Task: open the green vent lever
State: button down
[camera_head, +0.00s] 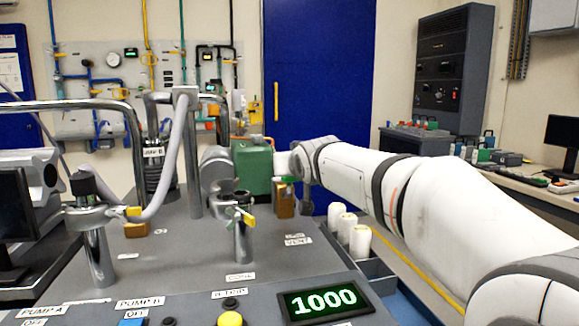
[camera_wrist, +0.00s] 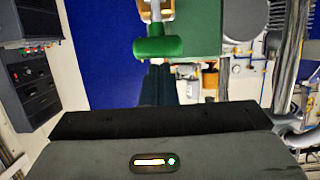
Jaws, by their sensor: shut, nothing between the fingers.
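The green vent lever (camera_head: 288,179) sits on a brass valve body (camera_head: 284,203) behind the VENT label (camera_head: 298,241) on the grey bench top. In the wrist view the green lever (camera_wrist: 158,47) is a rounded bar at upper middle, with brass parts (camera_wrist: 143,8) above it. My gripper (camera_wrist: 158,68) is shut and empty. Its dark fingertips appear right beside the lever's edge; I cannot tell whether they touch it. In the head view my arm reaches in from the right and its end is by the lever, with the fingers hard to make out.
A green box (camera_head: 252,166) stands behind the valve. White cylinders (camera_head: 360,241) sit in a tray at right. A display (camera_head: 322,301) reads 1000 at the front. A blue door (camera_head: 330,90) is behind.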

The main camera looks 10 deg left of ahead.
notch_tip(320, 180, up, 4)
jog(key=shift+w+f+p, duration=0.1)
jog(key=shift+w+p, duration=0.05)
jog(key=shift+p, duration=1.05)
jog(key=s+d+f, duration=0.1)
jog(key=s+d, duration=0.2)
jog(key=s, duration=0.6)
jog(key=shift+d+f+b, duration=0.35)
jog(key=shift+f+b, duration=0.05)
jog(key=shift+b, duration=0.05)
jog(key=shift+s, duration=0.1)
